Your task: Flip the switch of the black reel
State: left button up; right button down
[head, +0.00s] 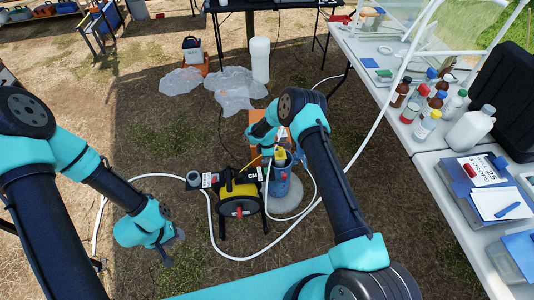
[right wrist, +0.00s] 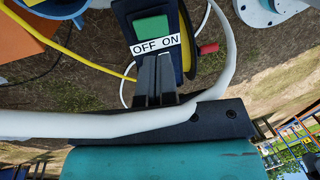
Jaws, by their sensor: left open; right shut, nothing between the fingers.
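The black reel (head: 237,192), with a yellow drum, stands on the ground in the head view, beside a blue and grey cylinder. Its switch (right wrist: 151,28) shows in the right wrist view as a green rocker in a dark housing, above a white OFF ON label (right wrist: 156,45). My right gripper (right wrist: 154,60) is shut and empty, its fingertips at the lower edge of that label; I cannot tell whether they touch. In the head view its fingertips are hard to make out. My left gripper (head: 172,250) is open and empty, low at the left of the reel.
A white hose (head: 225,252) loops around the reel and crosses close before the right wrist camera. A yellow cable (right wrist: 85,58) runs to the reel. The right-hand table (head: 425,150) carries bottles and boxes. Open dirt lies left of the reel.

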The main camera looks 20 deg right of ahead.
aim_at(268, 173)
jog(key=f, duration=0.3)
jog(key=s+f, duration=0.1)
jog(key=f, duration=0.3)
jog(key=shift+s+a+f, duration=0.1)
jog(key=shift+s, duration=0.1)
